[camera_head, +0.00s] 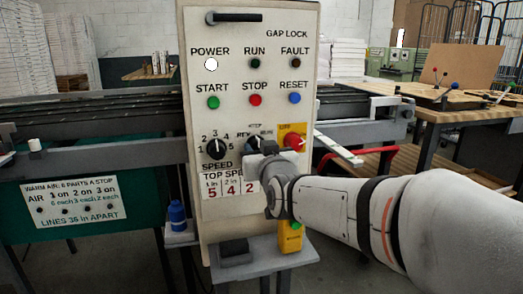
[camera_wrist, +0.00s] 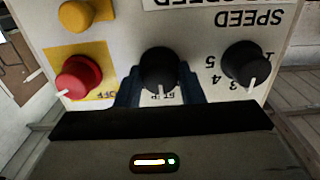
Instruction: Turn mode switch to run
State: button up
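The mode switch is a black knob with a white pointer (camera_head: 254,144), in the middle of the lower row on the upright white control panel (camera_head: 231,110). In the wrist view the panel is upside down, and the knob (camera_wrist: 158,68) has its pointer toward the bottom of the picture. My gripper (camera_head: 262,160) is at the panel just below the knob. In the wrist view its two dark blue fingers (camera_wrist: 159,88) stand on either side of the knob. They look open around it, and I cannot tell if they touch it. The switch's labels are partly hidden.
The power lamp (camera_head: 211,64) is white; the run lamp (camera_head: 255,64) is dark. Start, stop and reset buttons sit above. A small shelf (camera_head: 262,258) juts out below.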

jog(key=c, duration=0.4)
jog(key=shift+c, duration=0.2)
jog(key=shift+f+m+b, duration=0.1)
jog(key=shift+m+b, duration=0.2)
jog(key=shift+b, duration=0.15)
jog(key=m+b, duration=0.6)
jog(key=b, duration=0.1)
jog(key=shift+f, duration=0.1)
jog(key=shift+m+b, duration=0.75)
jog(key=shift+m, duration=0.35)
jog(key=shift+r, duration=0.2)
